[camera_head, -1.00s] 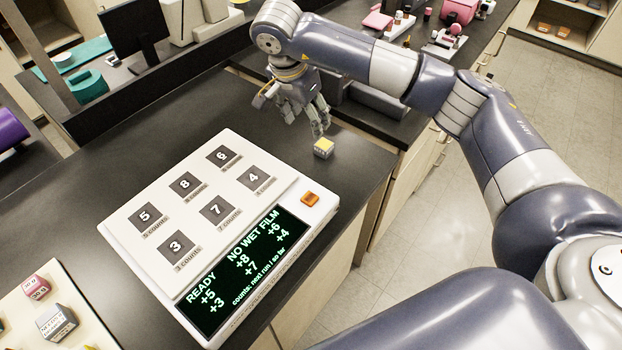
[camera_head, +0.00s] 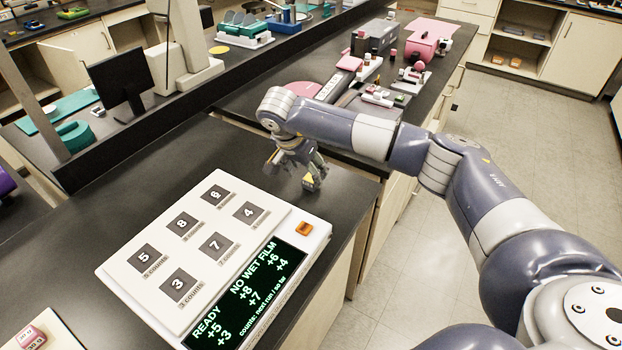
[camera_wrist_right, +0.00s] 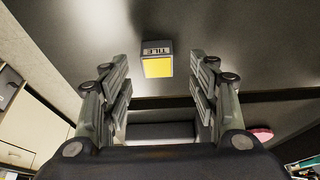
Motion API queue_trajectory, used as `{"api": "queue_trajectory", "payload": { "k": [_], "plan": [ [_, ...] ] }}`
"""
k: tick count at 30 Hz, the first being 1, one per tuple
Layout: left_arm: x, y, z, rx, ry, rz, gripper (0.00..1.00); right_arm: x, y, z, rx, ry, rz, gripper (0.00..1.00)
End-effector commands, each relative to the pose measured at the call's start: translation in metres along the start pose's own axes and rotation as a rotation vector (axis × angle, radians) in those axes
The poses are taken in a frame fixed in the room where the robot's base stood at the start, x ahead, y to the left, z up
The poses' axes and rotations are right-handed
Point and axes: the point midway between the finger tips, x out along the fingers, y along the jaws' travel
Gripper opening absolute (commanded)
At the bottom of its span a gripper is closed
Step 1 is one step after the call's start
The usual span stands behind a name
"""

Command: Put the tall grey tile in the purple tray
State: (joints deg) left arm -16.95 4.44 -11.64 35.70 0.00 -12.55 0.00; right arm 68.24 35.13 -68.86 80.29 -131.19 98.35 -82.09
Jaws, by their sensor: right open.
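A small grey block with a yellow face and a label reading "TILE" (camera_wrist_right: 157,52) shows in the wrist view, on the dark bench. It lies just beyond and between the fingertips of my right gripper (camera_wrist_right: 162,78), which is open and empty. In the head view my right gripper (camera_head: 308,182) points down at the bench behind the white panel, and its fingers mostly hide the block. I cannot tell the block's height. No purple tray can be made out; only a purple edge (camera_head: 5,182) shows at the far left. My left gripper is not in view.
A white panel (camera_head: 150,262) with numbered dark squares, a lit display (camera_head: 250,290) and an orange switch (camera_head: 303,229) lies in front of the gripper. A monitor (camera_head: 127,75) stands behind left. Pink items (camera_head: 422,46) are at the back. The bench left of the gripper is clear.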

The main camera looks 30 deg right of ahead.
Motion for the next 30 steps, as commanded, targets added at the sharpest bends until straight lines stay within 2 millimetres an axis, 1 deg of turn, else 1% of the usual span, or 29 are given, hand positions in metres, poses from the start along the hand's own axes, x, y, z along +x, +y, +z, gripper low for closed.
{"api": "queue_trajectory", "payload": {
  "k": [1, 3, 6, 9, 14, 15, 17, 18, 20, 21, 23, 24, 30],
  "plan": [
    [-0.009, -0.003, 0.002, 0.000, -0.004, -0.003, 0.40, 0.005, 0.003, -0.001, 0.001, -0.002, 0.006, 0.55],
    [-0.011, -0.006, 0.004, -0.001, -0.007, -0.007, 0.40, 0.016, 0.004, 0.000, 0.002, -0.002, 0.005, 0.55],
    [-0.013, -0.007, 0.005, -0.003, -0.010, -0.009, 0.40, 0.027, 0.003, 0.000, 0.001, -0.002, 0.002, 0.55],
    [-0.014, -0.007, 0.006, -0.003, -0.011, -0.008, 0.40, 0.032, 0.003, 0.000, 0.001, -0.002, -0.001, 0.55],
    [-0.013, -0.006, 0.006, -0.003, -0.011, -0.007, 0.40, 0.033, 0.002, 0.000, 0.001, -0.001, -0.002, 0.55],
    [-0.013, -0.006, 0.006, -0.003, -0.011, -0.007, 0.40, 0.033, 0.002, 0.000, 0.001, -0.001, -0.002, 0.53],
    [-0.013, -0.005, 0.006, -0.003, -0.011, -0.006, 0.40, 0.033, 0.002, 0.000, 0.001, -0.001, -0.001, 0.39],
    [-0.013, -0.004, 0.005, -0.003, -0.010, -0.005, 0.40, 0.033, 0.002, 0.000, 0.001, -0.001, -0.001, 0.30],
    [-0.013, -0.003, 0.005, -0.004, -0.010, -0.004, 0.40, 0.032, 0.002, 0.000, 0.001, -0.001, -0.001, 0.16],
    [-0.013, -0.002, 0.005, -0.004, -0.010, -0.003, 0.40, 0.032, 0.002, 0.000, 0.001, -0.001, -0.001, 0.08],
    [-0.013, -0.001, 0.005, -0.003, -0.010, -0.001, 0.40, 0.032, 0.002, 0.000, 0.001, -0.001, -0.001, 0.08],
    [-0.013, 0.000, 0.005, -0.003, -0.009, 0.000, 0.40, 0.032, 0.002, 0.000, 0.001, -0.001, -0.001, 0.04],
    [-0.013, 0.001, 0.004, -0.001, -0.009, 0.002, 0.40, 0.032, 0.002, 0.000, 0.001, -0.001, -0.001, 0.04]
  ]
}}
